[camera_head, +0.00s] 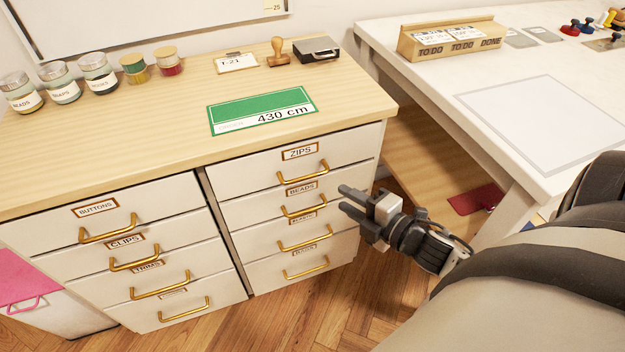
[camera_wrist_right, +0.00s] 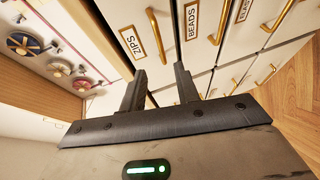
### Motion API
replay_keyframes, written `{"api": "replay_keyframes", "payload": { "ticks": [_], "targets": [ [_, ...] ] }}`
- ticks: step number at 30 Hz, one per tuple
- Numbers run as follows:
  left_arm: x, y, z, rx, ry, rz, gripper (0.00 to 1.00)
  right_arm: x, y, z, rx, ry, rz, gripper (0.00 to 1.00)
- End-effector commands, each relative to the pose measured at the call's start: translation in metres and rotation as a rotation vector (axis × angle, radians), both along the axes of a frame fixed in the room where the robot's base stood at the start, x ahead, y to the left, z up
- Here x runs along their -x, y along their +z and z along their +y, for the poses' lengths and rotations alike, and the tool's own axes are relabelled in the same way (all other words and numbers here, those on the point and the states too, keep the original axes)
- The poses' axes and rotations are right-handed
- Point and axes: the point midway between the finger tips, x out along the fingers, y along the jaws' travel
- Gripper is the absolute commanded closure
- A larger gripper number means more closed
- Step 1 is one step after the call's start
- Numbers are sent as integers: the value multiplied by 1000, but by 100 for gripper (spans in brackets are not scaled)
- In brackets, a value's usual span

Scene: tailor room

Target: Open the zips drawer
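The zips drawer (camera_head: 250,169) is the top white drawer in the right column of the cabinet. It looks shut, with its front in line with the drawers below. Its brass handle (camera_head: 303,171) is under the ZIPS label (camera_head: 300,152); the handle also shows in the right wrist view (camera_wrist_right: 155,36). My right gripper (camera_head: 345,199) is to the right of and below this handle, in front of the cabinet and apart from it. In the right wrist view its two fingers (camera_wrist_right: 161,92) are spread with nothing between them. My left gripper is not in view.
Other labelled drawers with brass handles surround it, including beads (camera_head: 285,203) below and buttons (camera_head: 115,210) at left. The cabinet top (camera_head: 170,100) holds jars, a green 430 cm card and a stamp. A white table (camera_head: 420,60) stands at right. Wooden floor (camera_head: 330,295) is open in front.

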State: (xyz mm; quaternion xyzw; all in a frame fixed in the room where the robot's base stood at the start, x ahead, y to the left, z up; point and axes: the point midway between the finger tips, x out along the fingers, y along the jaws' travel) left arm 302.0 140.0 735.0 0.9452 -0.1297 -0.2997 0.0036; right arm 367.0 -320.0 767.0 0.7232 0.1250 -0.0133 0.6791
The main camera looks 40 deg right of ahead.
Motion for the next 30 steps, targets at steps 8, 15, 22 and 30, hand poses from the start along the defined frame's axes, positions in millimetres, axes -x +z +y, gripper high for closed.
{"api": "replay_keyframes", "payload": {
  "ticks": [8,15,22,30],
  "targets": [
    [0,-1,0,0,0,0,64,-61,-10,10,-1,-1,-3,68],
    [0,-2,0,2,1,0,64,-97,-19,16,-4,-3,0,68],
    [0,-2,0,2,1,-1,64,-107,-22,18,-4,-3,2,68],
    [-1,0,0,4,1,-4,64,-107,-21,18,-4,-2,2,80]
  ]
}}
